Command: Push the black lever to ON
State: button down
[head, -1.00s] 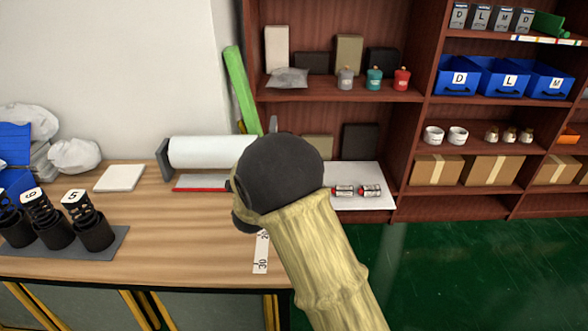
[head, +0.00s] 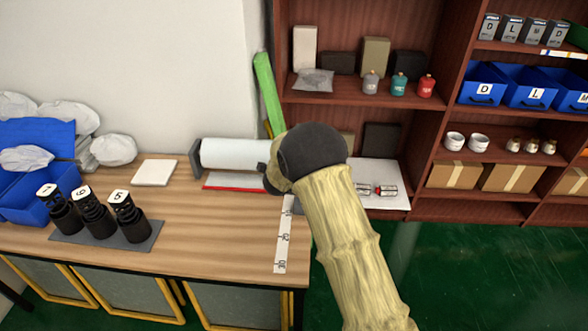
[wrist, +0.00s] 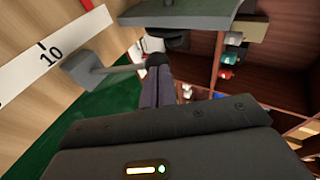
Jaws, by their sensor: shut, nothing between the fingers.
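In the wrist view a grey block with a thin rod (wrist: 118,70) sits beside the 10 mark of the ruler. It looks like the lever, though its black part and any ON mark cannot be made out. My gripper (wrist: 160,64) is shut and empty, its dark fingers pointing away from the camera. The rod's end meets the fingertips in this picture; whether they touch I cannot tell. In the head view my arm covers the fingers and this spot near the table's right end.
The wooden table (head: 215,225) carries a ruler strip (head: 283,245), a white roll (head: 232,154), a white pad (head: 155,172) and several black holders (head: 95,215) on a grey mat. Brown shelves (head: 445,115) stand behind to the right. Green floor is open right of the table.

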jog(key=shift+w+r, duration=0.2)
dwell(0.4)
jog(key=shift+r, duration=0.1)
jog(key=p+v, duration=0.1)
jog(key=v, duration=1.2)
jog(key=shift+r, duration=0.55)
jog(key=shift+a, duration=0.2)
